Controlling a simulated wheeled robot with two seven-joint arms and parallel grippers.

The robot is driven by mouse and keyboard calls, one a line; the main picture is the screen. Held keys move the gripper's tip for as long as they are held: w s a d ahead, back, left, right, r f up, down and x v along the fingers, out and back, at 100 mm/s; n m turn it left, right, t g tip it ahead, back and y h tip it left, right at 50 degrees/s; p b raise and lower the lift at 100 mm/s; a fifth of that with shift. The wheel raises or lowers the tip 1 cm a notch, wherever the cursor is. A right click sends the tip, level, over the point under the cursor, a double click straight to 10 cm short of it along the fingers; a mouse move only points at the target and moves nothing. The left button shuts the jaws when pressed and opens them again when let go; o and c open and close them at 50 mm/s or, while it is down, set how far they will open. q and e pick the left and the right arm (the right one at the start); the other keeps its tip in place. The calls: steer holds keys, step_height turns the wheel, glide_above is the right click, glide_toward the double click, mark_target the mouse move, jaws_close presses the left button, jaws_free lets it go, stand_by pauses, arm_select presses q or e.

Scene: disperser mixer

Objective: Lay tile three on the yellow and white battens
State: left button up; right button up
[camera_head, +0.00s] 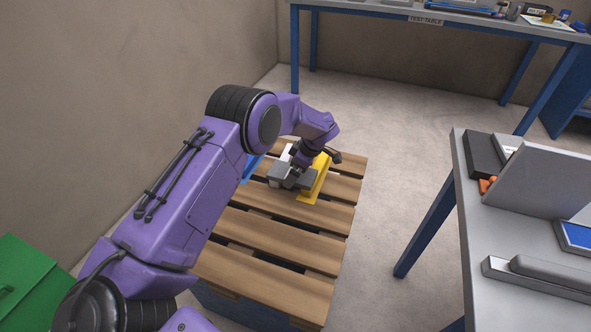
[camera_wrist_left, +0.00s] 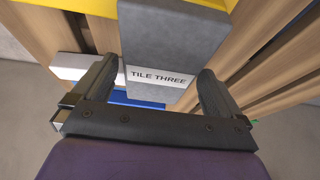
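Tile three (camera_wrist_left: 165,45) is a grey slab with a white "TILE THREE" label on its end face. In the head view the tile (camera_head: 284,172) is low over the pallet, partly hidden by my left gripper (camera_head: 294,177). The yellow batten (camera_head: 318,178) lies to its right and passes under its far end in the wrist view. The white batten (camera_head: 287,152) shows behind it, partly hidden. I cannot tell whether the tile touches the battens. My right gripper is not in view.
The battens lie on a slatted wooden pallet (camera_head: 285,236) with bare slats in front. A blue piece (camera_head: 251,166) lies at the pallet's left. A grey bench (camera_head: 520,240) with objects stands right, a test table (camera_head: 440,16) at the back, and a green box (camera_head: 40,285) lower left.

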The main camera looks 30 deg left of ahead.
arm_select(q)
steer(key=v, duration=1.2)
steer(key=shift+r+p, duration=0.3)
steer(key=shift+p, duration=0.05)
